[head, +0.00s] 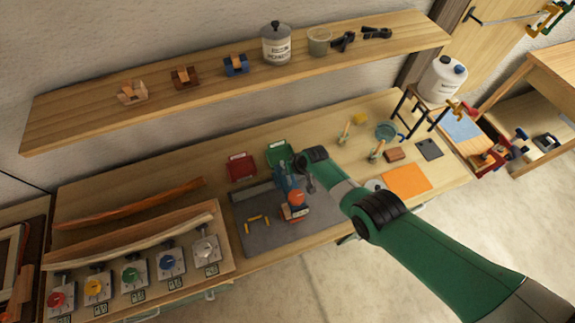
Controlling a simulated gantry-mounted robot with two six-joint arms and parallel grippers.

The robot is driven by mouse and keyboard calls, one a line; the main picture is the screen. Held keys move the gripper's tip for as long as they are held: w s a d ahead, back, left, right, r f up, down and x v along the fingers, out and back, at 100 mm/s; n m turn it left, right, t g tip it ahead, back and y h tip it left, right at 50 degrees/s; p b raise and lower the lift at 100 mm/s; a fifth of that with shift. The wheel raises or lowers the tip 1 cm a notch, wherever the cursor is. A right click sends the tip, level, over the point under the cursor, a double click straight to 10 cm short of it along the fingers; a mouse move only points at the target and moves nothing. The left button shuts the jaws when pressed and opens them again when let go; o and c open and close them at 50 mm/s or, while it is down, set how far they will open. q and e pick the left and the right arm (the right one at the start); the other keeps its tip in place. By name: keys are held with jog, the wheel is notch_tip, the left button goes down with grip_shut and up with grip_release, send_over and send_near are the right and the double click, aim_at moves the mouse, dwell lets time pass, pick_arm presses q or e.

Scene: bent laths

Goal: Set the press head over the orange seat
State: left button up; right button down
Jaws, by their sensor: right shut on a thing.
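A small blue press (283,180) stands on the dark grey mat (262,232) at the middle of the bench. An orange round part (296,198) shows at its front, above a small dark red and pale block (294,214). My right gripper (308,184) is at the press's right side, shut on a part of it that looks like the press head; the wrist partly hides the hold. I cannot tell whether the head lies exactly over an orange seat. My left gripper is not in view.
A red tray (241,166) and green tray (280,153) stand behind the mat. Yellow pieces (257,222) lie on it. Left are bent laths (130,234) and several clamps with coloured knobs (133,274). An orange sheet (406,180) lies right. A shelf (200,98) hangs above.

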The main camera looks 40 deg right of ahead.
jog(key=shift+w+a, duration=0.1)
jog(key=shift+a, duration=0.2)
jog(key=shift+r, duration=0.1)
jog(key=c, duration=0.8)
grip_release()
jog(key=shift+c, duration=0.2)
